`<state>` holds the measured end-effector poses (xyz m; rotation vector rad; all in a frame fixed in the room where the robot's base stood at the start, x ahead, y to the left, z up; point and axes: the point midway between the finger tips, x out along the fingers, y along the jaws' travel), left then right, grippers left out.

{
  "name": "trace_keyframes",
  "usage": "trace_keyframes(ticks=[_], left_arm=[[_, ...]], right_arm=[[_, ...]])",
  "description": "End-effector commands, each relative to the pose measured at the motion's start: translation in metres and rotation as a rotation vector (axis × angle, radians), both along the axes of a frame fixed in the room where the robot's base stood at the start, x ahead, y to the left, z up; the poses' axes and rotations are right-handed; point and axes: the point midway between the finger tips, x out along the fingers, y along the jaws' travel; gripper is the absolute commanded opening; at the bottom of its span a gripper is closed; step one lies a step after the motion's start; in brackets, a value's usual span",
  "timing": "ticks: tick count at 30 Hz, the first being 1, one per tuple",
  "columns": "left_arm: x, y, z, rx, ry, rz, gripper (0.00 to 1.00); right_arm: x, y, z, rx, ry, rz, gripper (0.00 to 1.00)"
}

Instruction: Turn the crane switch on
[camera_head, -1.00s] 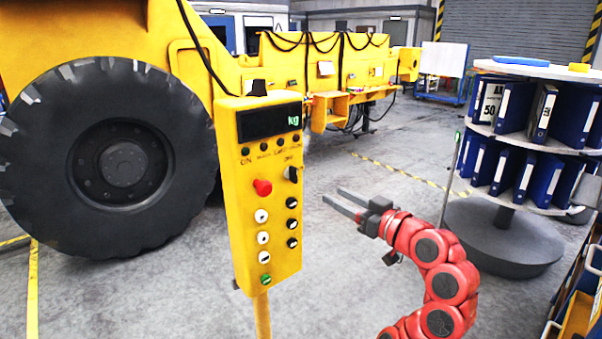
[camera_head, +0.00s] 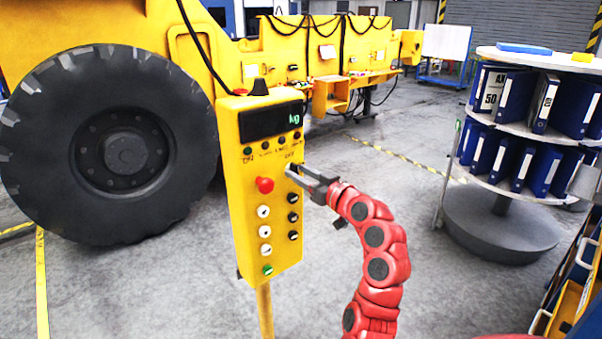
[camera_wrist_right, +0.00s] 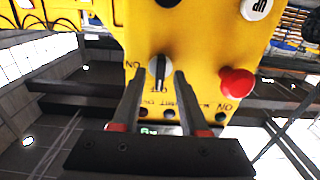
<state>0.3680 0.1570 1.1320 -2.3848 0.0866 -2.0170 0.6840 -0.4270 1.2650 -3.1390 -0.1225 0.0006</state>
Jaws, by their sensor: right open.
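The yellow crane control box (camera_head: 264,215) stands on a yellow post in the head view, with a display at its top. The rotary crane switch (camera_wrist_right: 159,72) shows in the wrist view as a pale round knob with a dark bar running up and down in the picture. An "ON" label, upside down, is beside it, and a partly hidden label lies below it. My right gripper (camera_head: 293,174) is open at the box's right side. In the wrist view its fingers (camera_wrist_right: 159,80) lie either side of the switch; contact is unclear. My left gripper is out of view.
A red button (camera_head: 265,185) and several white and black buttons lie close to the switch. A big black tyre (camera_head: 120,150) stands left of the box. A round shelf with blue binders (camera_head: 500,135) stands at the right.

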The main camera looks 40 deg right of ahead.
Motion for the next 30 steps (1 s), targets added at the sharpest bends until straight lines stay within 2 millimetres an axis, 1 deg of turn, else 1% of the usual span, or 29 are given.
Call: trace_keyframes(ticks=[1,5,6,8,22,26,30], left_arm=[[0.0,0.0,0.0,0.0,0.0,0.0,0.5],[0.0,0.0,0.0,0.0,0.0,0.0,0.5],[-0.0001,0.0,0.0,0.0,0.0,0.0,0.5],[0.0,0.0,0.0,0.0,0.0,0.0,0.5],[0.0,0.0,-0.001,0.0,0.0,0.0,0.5],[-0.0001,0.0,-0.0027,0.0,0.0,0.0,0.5],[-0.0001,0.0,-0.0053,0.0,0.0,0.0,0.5]], right_arm=[[-0.0001,-0.0001,0.0,0.0,0.0,0.0,0.4],[-0.0003,-0.0001,0.0002,0.0,0.0,0.0,0.17],[-0.0003,-0.0001,0.0002,0.0,0.0,0.0,0.1],[-0.0003,-0.0001,0.0003,0.0,0.0,0.0,0.0],[-0.0005,-0.0002,0.0002,0.02,0.001,0.0,0.0],[-0.0006,-0.0005,0.0,0.067,0.004,0.0,0.0],[-0.0006,-0.0009,-0.0005,0.153,0.012,0.0,0.0]])
